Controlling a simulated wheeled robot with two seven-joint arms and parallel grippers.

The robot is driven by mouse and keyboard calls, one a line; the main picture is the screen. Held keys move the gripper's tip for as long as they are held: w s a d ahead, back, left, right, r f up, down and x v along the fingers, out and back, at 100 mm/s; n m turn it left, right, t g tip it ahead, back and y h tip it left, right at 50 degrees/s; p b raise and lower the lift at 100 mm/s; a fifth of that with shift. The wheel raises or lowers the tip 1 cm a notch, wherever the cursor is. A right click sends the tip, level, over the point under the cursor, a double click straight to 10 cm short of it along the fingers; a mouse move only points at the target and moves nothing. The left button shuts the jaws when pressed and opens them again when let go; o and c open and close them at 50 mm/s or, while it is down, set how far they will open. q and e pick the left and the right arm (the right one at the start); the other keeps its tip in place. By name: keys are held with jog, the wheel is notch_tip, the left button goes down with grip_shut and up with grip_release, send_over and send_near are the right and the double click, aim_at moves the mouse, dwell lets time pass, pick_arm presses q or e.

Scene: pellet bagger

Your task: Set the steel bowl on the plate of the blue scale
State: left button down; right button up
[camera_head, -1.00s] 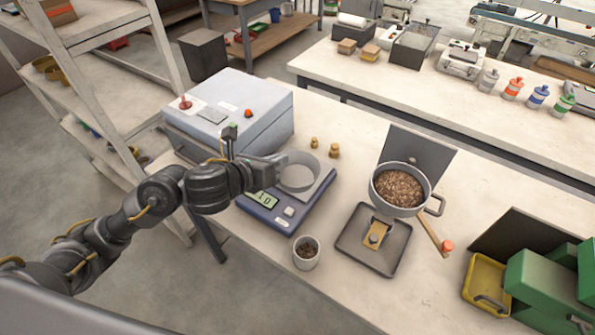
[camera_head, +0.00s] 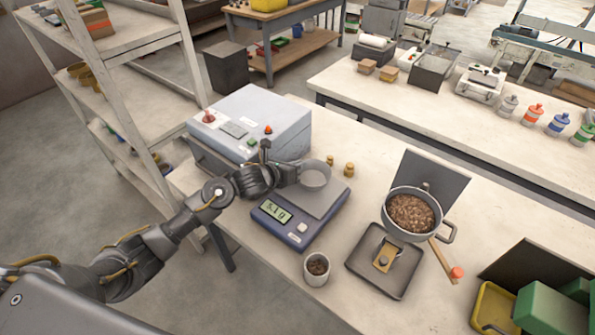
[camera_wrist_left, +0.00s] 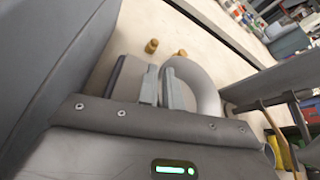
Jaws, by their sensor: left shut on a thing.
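The steel bowl (camera_head: 316,178) is a small grey bowl over the plate (camera_head: 328,200) of the blue scale (camera_head: 287,228). My left gripper (camera_head: 297,173) is shut on the bowl's near-left wall. The bowl looks upright and at or just above the plate; I cannot tell whether its base touches. The scale's green display seems to read about 5.1 g. In the left wrist view the fingers (camera_wrist_left: 163,88) pinch the rim of the bowl (camera_wrist_left: 205,82), with the scale plate (camera_wrist_left: 127,80) beyond them. My right gripper is not in view.
A grey box machine (camera_head: 250,125) stands behind the scale, close to my left arm. Two brass weights (camera_head: 348,169) stand behind the plate. A cup of pellets (camera_head: 317,270) is in front. A pot of pellets (camera_head: 412,212) stands to the right.

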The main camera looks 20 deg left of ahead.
pick_arm(q)
jog(key=shift+w+f+p, duration=0.15)
jog(key=shift+f+p, duration=0.2)
jog(key=shift+p, duration=0.05)
notch_tip(320, 180, down, 2)
jog(key=shift+f+p, duration=0.1)
jog(key=shift+p, duration=0.5)
jog(key=shift+f, duration=0.2)
jog(key=c, duration=1.5)
grip_release()
jog(key=shift+c, duration=0.2)
jog(key=shift+a, duration=0.1)
jog(key=b+v, duration=0.2)
jog(key=v, duration=0.9)
jog(key=shift+f+b, duration=0.15)
jog(key=shift+b, duration=0.2)
jog(key=shift+s+a+r, duration=0.2)
jog(key=shift+s+r, duration=0.1)
jog(key=shift+s, duration=0.1)
